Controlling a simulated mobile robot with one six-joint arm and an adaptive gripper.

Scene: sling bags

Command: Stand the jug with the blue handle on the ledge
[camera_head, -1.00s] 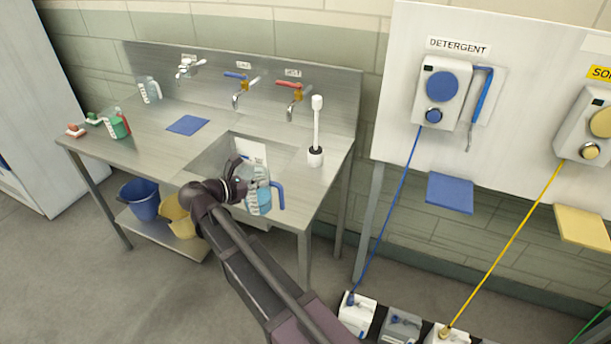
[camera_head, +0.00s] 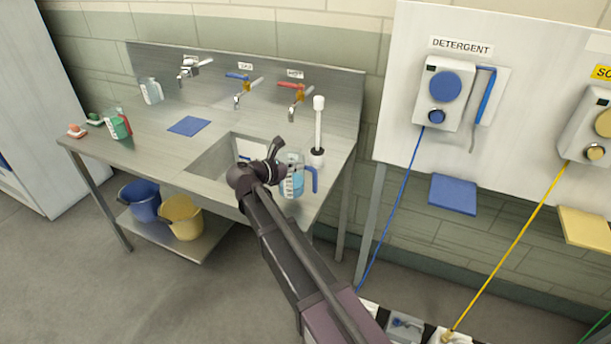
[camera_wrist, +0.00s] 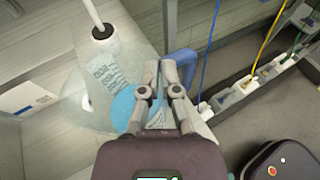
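The clear jug with the blue handle (camera_head: 292,184) holds some blue liquid. It looks upright in the head view, over the right front part of the sink counter. My gripper (camera_head: 276,160) is at its left side and seems shut on its wall. In the wrist view the fingers (camera_wrist: 162,85) are close together against the clear jug (camera_wrist: 110,85), with the blue handle (camera_wrist: 183,65) just beyond them. The exact contact is hard to see. A blue ledge (camera_head: 453,195) sticks out below the detergent dispenser (camera_head: 443,95), to the right, with nothing on it.
A white brush in a holder (camera_head: 317,155) stands close behind the jug. The steel counter (camera_head: 150,150) also bears other jugs, brushes and a blue mat (camera_head: 189,126). A yellow ledge (camera_head: 583,227) is farther right. A blue hose (camera_head: 395,215) hangs left of the blue ledge.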

